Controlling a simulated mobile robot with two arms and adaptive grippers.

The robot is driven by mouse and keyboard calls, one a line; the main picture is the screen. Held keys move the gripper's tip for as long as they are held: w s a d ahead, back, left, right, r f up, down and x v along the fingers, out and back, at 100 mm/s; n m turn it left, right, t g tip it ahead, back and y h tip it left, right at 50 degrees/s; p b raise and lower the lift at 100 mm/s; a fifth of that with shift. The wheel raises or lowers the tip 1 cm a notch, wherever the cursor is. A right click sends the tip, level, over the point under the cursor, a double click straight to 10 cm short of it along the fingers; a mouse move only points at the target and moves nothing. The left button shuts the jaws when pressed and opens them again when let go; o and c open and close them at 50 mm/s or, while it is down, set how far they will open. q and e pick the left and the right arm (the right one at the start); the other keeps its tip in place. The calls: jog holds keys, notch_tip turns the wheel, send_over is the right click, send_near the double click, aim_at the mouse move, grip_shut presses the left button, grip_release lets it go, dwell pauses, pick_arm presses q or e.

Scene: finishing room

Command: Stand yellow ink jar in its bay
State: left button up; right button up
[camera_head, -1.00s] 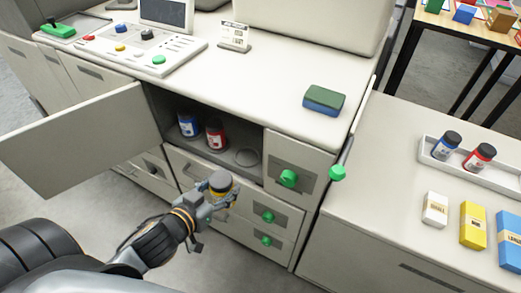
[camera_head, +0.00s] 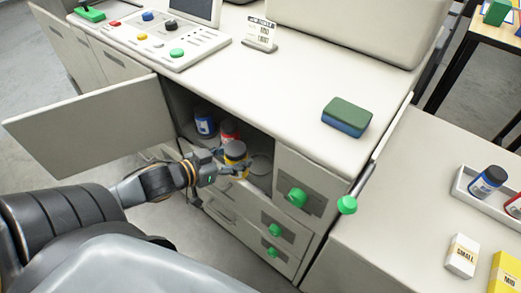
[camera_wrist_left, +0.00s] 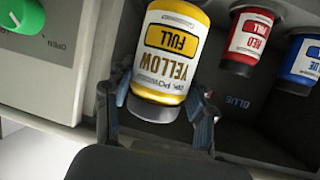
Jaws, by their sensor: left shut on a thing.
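The yellow ink jar (camera_head: 235,152) has a dark lid. My left gripper (camera_head: 232,163) is shut around it at the mouth of the open cabinet compartment. The jar's label, reading YELLOW FULL, shows upside down between the fingers in the left wrist view (camera_wrist_left: 170,55). An empty round bay (camera_head: 261,164) shows on the compartment floor, right of the jar. A blue jar (camera_head: 205,122) and a red jar (camera_head: 229,130) stand inside to the left; the yellow jar partly hides the red one. I cannot tell how high the jar is above the floor. My right gripper is out of view.
The open cabinet door (camera_head: 90,137) swings out to the left. Right of the opening is a panel with a green knob (camera_head: 298,197). A green-and-blue block (camera_head: 346,117) lies on the counter. A side table (camera_head: 400,230) holds a tray of jars and several boxes.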

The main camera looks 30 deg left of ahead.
pick_arm(q)
jog(key=w, duration=1.1)
jog(key=f, duration=0.4)
jog(key=d+f, duration=0.1)
jog(key=f, duration=0.1)
jog(key=shift+s+f+p, duration=0.2)
jog(key=shift+s+p, duration=0.15)
jog(key=shift+p, duration=0.05)
jog(key=shift+w+f, duration=0.1)
jog(key=shift+w, duration=0.1)
jog(key=shift+f, duration=0.15)
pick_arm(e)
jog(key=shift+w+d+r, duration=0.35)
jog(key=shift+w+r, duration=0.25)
pick_arm(q)
jog(key=shift+f, duration=0.1)
jog(key=o, duration=1.5)
jog(key=shift+c, duration=0.2)
jog(key=shift+s, duration=0.15)
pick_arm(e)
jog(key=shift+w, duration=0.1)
